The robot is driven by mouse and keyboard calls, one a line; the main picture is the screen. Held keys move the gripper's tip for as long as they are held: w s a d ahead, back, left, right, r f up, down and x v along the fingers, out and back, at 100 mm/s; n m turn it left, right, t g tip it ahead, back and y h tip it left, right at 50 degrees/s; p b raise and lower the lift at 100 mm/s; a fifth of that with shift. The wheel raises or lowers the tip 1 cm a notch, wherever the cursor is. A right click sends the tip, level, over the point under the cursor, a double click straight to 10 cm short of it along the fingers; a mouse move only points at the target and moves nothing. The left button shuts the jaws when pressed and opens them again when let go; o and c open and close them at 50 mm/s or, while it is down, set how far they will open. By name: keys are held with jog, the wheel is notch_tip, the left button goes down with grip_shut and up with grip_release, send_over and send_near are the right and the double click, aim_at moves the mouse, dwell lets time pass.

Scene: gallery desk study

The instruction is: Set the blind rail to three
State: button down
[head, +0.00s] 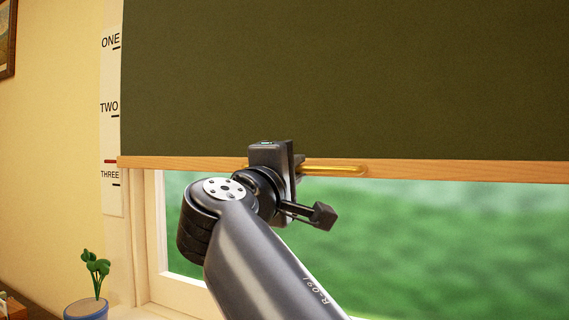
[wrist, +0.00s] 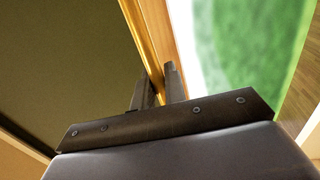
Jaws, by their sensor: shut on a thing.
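The dark olive blind (head: 350,75) hangs over the window, with a wooden rail (head: 430,174) along its lower edge. A brass handle bar (head: 335,169) is fixed on the rail. My gripper (head: 296,160) is shut on the brass bar, which also runs between the fingers in the wrist view (wrist: 140,38). The scale strip (head: 112,130) on the left is marked ONE, TWO and THREE. The red pointer (head: 110,161) at the rail's left end stands between the TWO and THREE marks, a little above the THREE line (head: 116,185). My arm and gripper hide part of the rail.
A potted plant (head: 87,290) stands at the lower left, by the window frame (head: 155,240). A framed picture (head: 7,38) hangs at the upper left. The window opening below the rail is clear apart from my arm.

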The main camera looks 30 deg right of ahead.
notch_tip(320, 180, down, 7)
jog(key=b, duration=0.4)
jog(key=shift+b, duration=0.35)
jog(key=c, duration=1.5)
grip_release()
jog(key=shift+a, duration=0.1)
jog(key=shift+v, duration=5.35)
jog(key=shift+s, duration=0.1)
